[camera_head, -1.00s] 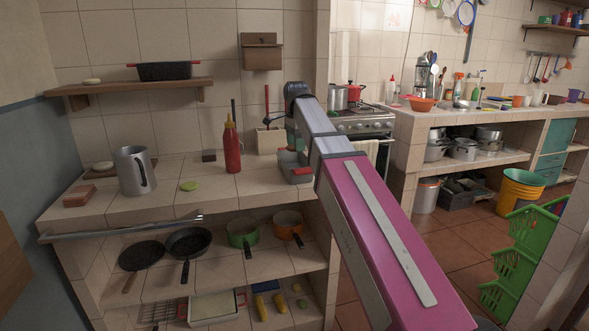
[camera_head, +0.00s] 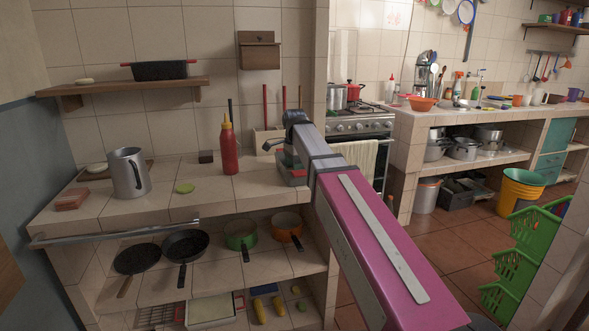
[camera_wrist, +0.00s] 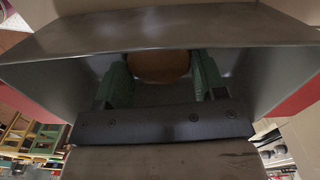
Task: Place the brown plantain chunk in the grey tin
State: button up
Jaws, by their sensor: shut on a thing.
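The brown plantain chunk (camera_wrist: 158,67) is a round brown shape between the two green fingers of my gripper (camera_wrist: 160,78) in the wrist view. My gripper is shut on it. The grey tin's wall (camera_wrist: 160,32) spans the upper wrist view, and the fingers and chunk are inside the tin's outline. I cannot tell whether the chunk touches the tin's floor. In the head view the grey tin (camera_head: 291,180) with a red end stands on the counter at its right end, partly covered by my arm. The chunk is hidden there.
A red bottle (camera_head: 229,152) stands left of the tin, with a small dark block (camera_head: 206,157) nearby. A metal jug (camera_head: 128,173), a green disc (camera_head: 185,188) and a reddish block (camera_head: 72,199) are further left. The mid-counter is mostly clear.

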jog(key=shift+f, duration=0.25)
jog(key=shift+f, duration=0.15)
jog(key=o, duration=0.9)
notch_tip(320, 180, up, 12)
jog(key=shift+r, duration=0.2)
